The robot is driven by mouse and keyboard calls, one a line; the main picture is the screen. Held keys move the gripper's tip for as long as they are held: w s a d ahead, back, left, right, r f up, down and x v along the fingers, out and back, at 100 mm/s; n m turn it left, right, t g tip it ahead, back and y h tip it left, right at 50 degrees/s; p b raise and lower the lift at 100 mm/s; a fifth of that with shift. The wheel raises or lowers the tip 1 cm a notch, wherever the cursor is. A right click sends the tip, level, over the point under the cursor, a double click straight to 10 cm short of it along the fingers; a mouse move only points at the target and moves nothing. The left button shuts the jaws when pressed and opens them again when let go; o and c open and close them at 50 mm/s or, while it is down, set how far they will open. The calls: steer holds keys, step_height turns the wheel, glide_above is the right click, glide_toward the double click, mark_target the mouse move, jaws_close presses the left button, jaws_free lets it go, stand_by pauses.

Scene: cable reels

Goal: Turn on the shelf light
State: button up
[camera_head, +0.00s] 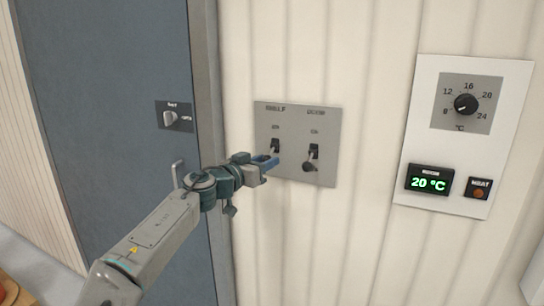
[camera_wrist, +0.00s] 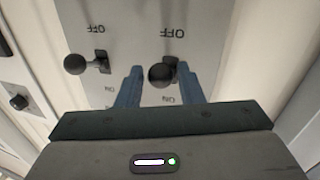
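A grey switch panel (camera_head: 323,125) on the wall carries two toggle switches under small blurred labels; the left label appears to read SHELF. My gripper (camera_head: 273,161) is at the left switch (camera_head: 275,146) and hides part of it. In the wrist view, which is upside down, my gripper (camera_wrist: 159,70) is open, with its blue fingers either side of that switch's round black knob (camera_wrist: 161,75). Contact cannot be told. OFF and ON are marked at its opposite ends. The other switch (camera_head: 311,157) points down; its knob also shows in the wrist view (camera_wrist: 76,64).
A white thermostat panel (camera_head: 411,130) with a dial, a green 20 °C display and a heat button is at the right. A blue-grey door (camera_head: 105,75) with a small rotary switch (camera_head: 171,118) and a handle (camera_head: 177,173) is at the left. Ribbed wall surrounds the panels.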

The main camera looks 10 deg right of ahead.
steer(key=x, duration=0.3)
steer(key=shift+w, duration=0.1)
steer(key=c, duration=0.7)
